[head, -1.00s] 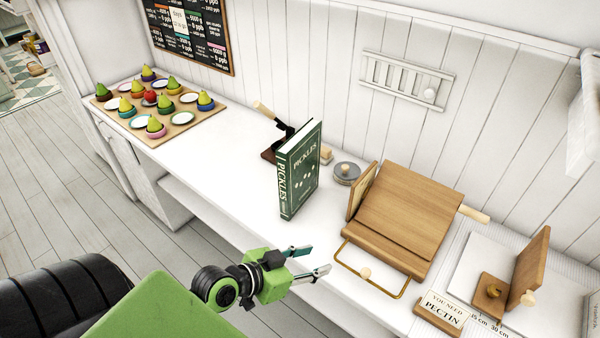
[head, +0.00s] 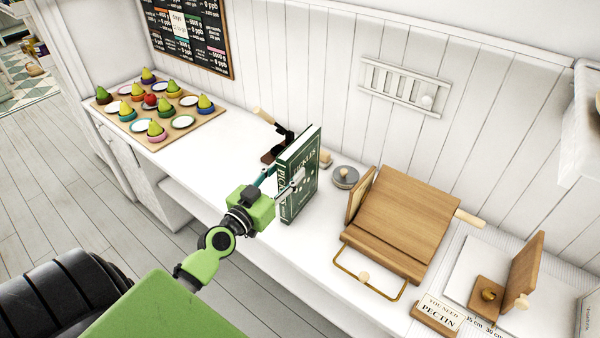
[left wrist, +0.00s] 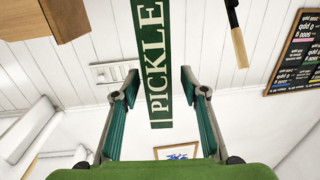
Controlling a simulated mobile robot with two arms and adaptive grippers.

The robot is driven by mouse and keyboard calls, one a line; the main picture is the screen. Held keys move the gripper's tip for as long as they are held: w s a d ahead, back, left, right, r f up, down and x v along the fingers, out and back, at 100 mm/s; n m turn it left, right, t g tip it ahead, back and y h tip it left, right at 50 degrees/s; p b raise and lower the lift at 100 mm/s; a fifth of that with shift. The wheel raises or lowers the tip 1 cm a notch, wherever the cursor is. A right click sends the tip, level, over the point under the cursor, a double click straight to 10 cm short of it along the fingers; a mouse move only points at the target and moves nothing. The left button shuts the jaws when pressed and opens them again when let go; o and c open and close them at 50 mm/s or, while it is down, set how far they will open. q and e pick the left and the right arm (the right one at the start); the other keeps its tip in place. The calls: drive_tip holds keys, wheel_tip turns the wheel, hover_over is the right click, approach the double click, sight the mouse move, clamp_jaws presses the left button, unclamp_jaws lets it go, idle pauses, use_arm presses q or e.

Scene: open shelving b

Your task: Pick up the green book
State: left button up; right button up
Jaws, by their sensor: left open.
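The green book (head: 301,203) stands upright on the white counter, with "PICKLES" on its cover and spine. In the left wrist view its green spine (left wrist: 152,60) shows between the two fingers, toward the top of the picture. My left gripper (head: 282,180) is open, with its fingers at the book's spine side, one at either side of it. In the left wrist view the fingers (left wrist: 160,82) are spread apart with a gap on each side of the spine. The fingers hide part of the cover in the head view. My right gripper is not seen.
A wooden stand (head: 400,220) with a wire loop is right of the book, and a grey round weight (head: 345,177) is near it. A dark tool with a wooden handle (head: 264,114) is behind the book. A board of pears (head: 184,132) lies at the left. A "PECTIN" sign (head: 437,315) is at the front right.

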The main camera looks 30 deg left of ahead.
sight(300, 159)
use_arm(q)
drive_tip(key=shift+w+f+p, duration=0.15)
drive_tip(key=shift+w+p, duration=0.1)
drive_tip(key=shift+w, duration=1.4)
drive_tip(key=shift+w+f+p, duration=0.1)
drive_tip(key=shift+w+p, duration=0.15)
drive_tip(key=shift+w, duration=1.4)
drive_tip(key=shift+c, duration=0.3)
clamp_jaws()
drive_tip(key=shift+r, duration=0.1)
